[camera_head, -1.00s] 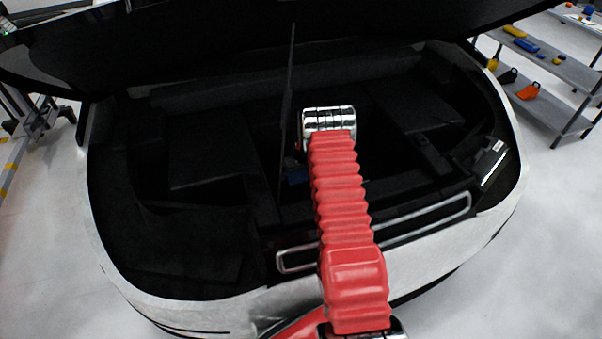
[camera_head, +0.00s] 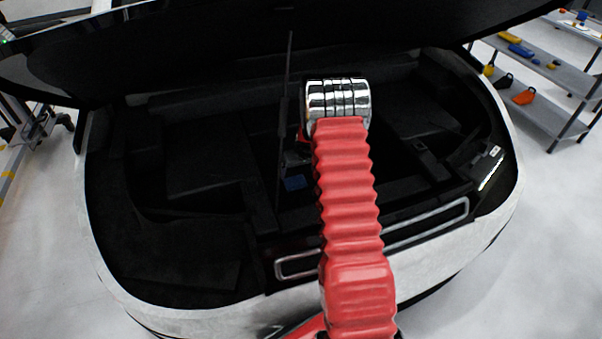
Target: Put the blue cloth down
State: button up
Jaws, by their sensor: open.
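The blue cloth (camera_head: 294,183) shows as a small dark blue patch inside the open front compartment of the car, just left of my red-sleeved arm. My gripper (camera_head: 297,160) is a dark shape beside the chrome wrist, just above the cloth in the picture. It is open, but its fingers are mostly lost against the black interior and behind my arm. I cannot tell whether the cloth touches the fingers. Part of the cloth may be hidden by my arm.
The raised black lid (camera_head: 200,45) hangs over the compartment, with a thin upright prop rod (camera_head: 287,90) left of my wrist. The white car front (camera_head: 220,315) edges the dark compartment. Shelves (camera_head: 545,75) with coloured tools stand at the right.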

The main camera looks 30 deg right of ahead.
jog(key=shift+v, duration=0.85)
jog(key=shift+w, duration=0.1)
